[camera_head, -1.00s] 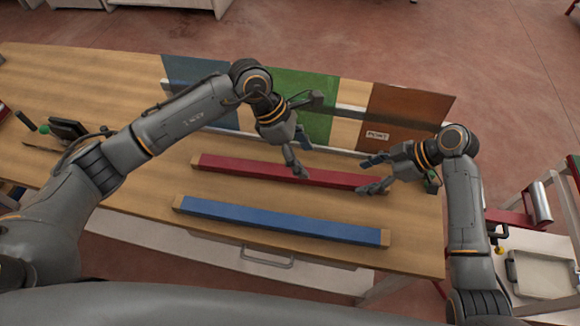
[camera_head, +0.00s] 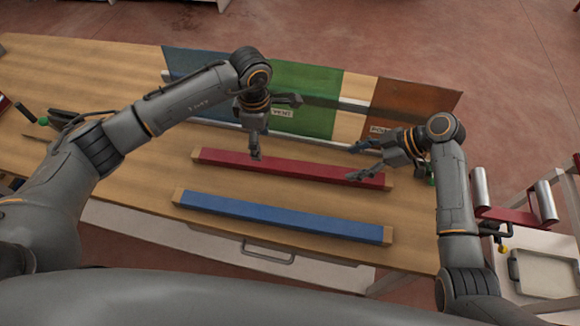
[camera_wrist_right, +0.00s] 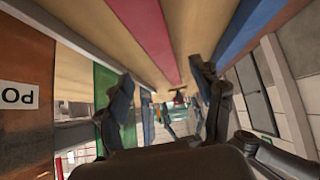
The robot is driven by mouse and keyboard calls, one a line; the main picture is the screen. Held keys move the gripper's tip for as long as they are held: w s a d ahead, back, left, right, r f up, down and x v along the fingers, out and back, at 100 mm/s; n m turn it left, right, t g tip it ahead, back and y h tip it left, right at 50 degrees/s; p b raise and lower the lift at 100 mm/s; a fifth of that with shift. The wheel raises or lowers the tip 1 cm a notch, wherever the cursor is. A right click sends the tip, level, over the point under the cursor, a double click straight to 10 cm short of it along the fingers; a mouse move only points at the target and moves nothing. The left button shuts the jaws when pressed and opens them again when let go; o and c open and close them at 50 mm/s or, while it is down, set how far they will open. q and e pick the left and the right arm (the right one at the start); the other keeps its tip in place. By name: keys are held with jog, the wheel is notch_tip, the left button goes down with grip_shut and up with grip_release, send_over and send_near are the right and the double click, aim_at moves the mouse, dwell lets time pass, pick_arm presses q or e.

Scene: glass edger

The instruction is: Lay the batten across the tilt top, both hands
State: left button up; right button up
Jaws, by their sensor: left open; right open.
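A red batten (camera_head: 310,170) with pale wooden ends lies on the wooden bench top (camera_head: 90,85). A blue batten (camera_head: 280,217) lies parallel to it, nearer to me. My left gripper (camera_head: 274,126) is open and empty, with one finger over the red batten's left half. My right gripper (camera_head: 355,161) is open by that batten's right part; I cannot tell whether it touches. In the right wrist view the red batten (camera_wrist_right: 148,35) and blue batten (camera_wrist_right: 252,22) run past the open fingers (camera_wrist_right: 160,98). I cannot tell which surface is the tilt top.
Blue (camera_head: 190,65), green (camera_head: 320,90) and brown (camera_head: 415,100) panels stand along the bench's back, the latter two labelled. A drawer handle (camera_head: 268,253) shows at the front. A grey tray (camera_head: 545,270) and rollers (camera_head: 545,203) are at the right. The bench's left part is fairly clear.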

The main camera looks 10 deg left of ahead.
aim_at(263, 161)
pick_arm(q)
notch_tip(263, 161, down, 9)
jog(key=shift+f, duration=0.2)
pick_arm(e)
jog(key=x, duration=0.9)
jog(key=shift+a+f, duration=0.1)
jog(key=shift+a, duration=0.1)
pick_arm(q)
grip_shut()
pick_arm(e)
grip_shut()
